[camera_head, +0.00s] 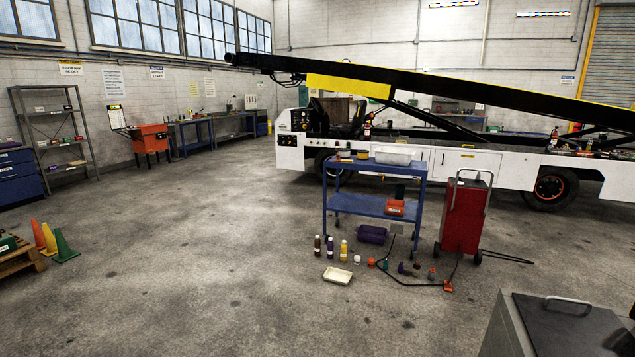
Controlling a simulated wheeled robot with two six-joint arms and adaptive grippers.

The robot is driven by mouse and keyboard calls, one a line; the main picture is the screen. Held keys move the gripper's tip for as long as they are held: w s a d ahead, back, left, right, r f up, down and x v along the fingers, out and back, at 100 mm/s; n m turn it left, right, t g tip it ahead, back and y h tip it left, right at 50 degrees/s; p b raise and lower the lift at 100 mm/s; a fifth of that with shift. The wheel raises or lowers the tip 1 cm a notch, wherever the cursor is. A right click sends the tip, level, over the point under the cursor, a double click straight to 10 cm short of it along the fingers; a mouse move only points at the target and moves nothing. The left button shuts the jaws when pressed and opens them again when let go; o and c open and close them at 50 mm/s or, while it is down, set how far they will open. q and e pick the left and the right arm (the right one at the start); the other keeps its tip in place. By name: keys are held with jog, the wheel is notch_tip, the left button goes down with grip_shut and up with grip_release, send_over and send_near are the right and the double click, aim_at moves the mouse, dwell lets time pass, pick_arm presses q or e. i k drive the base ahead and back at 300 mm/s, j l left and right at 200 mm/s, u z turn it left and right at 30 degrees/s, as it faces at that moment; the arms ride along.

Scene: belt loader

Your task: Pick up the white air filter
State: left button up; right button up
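I cannot single out the white air filter for certain at this distance. A small white object (357,259) stands on the floor in front of the blue cart (375,205), between a yellow bottle (343,250) and a small orange-red object (371,262). A larger whitish tray-like item (394,158) is on the cart's top shelf. Neither of my grippers shows in the head view.
A cream tray (337,275) and several small items with a dark hose lie on the floor before the cart. A red wheeled unit (465,213) stands right of it. The belt loader (450,160) is behind. Cones (62,246) stand at left. Open floor lies left of centre.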

aim_at(344, 153)
jog(key=i+j, duration=0.2)
jog(key=i, duration=0.4)
jog(key=i+j+u, duration=0.1)
jog(key=i+j, duration=0.15)
jog(key=i, duration=0.3)
jog(key=i+j, duration=0.15)
jog(key=i, duration=0.45)
jog(key=i+j+u, duration=0.1)
jog(key=i, duration=0.45)
jog(key=j, duration=0.1)
